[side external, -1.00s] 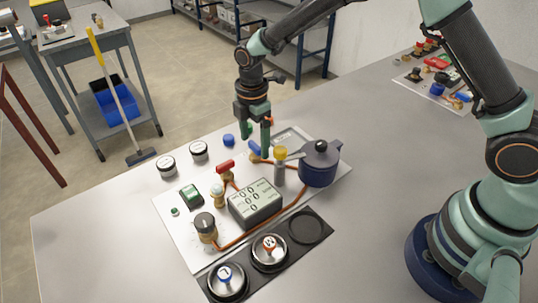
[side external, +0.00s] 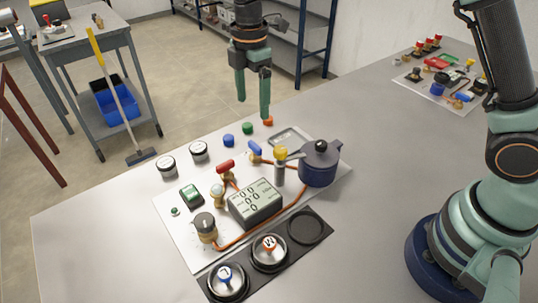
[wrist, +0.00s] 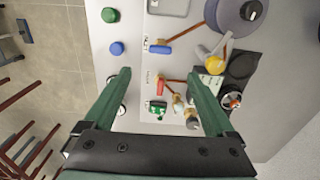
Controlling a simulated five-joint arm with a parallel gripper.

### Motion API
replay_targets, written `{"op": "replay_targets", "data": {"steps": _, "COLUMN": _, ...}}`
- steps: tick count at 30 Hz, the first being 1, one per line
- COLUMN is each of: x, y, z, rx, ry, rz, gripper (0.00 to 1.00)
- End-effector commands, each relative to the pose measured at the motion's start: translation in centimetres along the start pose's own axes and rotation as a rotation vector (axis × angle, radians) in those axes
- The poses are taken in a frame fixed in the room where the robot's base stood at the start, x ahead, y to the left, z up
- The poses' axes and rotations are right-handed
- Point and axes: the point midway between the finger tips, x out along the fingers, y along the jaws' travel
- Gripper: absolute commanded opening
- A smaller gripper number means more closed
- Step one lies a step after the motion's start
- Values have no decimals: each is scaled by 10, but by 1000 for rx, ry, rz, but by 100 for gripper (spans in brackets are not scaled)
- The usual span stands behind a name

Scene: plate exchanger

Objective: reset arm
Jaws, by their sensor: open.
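My gripper (side external: 253,108) is open and empty. In the side view it hangs above the far edge of the plate exchanger panel (side external: 178,232), clear of its parts. The panel carries a red-handled valve (side external: 226,167), a blue-handled valve (side external: 256,149), a grey display box (side external: 254,204), a dark blue pot (side external: 319,163) and a yellow-topped fitting (side external: 280,155). In the wrist view both green fingers (wrist: 160,95) stand wide apart, with the red valve (wrist: 160,87) and a green switch (wrist: 157,107) showing between them.
A black strip (side external: 318,239) with two labelled round pieces and an empty ring lies at the panel's near side. A second panel (side external: 432,88) lies at the back right. A grey cart (side external: 85,40) and a broom (side external: 110,90) stand beyond the table. The table's right middle is bare.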

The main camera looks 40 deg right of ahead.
Motion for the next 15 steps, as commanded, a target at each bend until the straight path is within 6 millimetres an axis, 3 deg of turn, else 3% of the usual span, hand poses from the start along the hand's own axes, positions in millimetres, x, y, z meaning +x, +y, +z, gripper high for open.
{"op": "replay_targets", "data": {"steps": 15, "x": -12, "y": -3, "z": 5, "rx": 41, "ry": 4, "rz": 14, "gripper": 90}}
